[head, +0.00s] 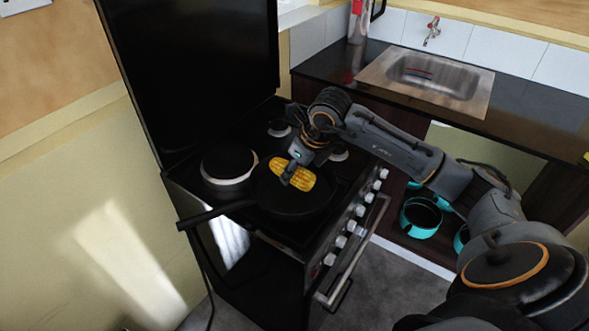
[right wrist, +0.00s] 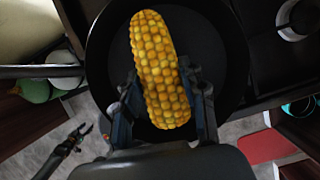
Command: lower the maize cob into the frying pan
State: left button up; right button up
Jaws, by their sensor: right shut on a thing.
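The yellow maize cob (head: 291,173) is held in my right gripper (head: 298,176), which is shut around its near part. In the right wrist view the cob (right wrist: 152,45) lies lengthwise between the two fingers (right wrist: 163,98). The black frying pan (head: 292,205) sits on the stove, its handle pointing left. The cob is over the pan's inside; the pan (right wrist: 208,45) shows behind it in the right wrist view. I cannot tell whether the cob touches the pan. My left gripper (right wrist: 83,131) shows small at lower left in the right wrist view, fingers apart and empty.
A sink (head: 430,78) is in the counter at right. Teal pots (head: 420,217) stand low below the counter.

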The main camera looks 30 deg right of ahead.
aim_at(294, 182)
jog(key=shift+f+b, duration=1.75)
jog(key=shift+f, duration=0.3)
dwell(0.7)
jog(key=o, duration=1.3)
jog(key=v, duration=1.2)
jog(key=shift+s+d, duration=0.1)
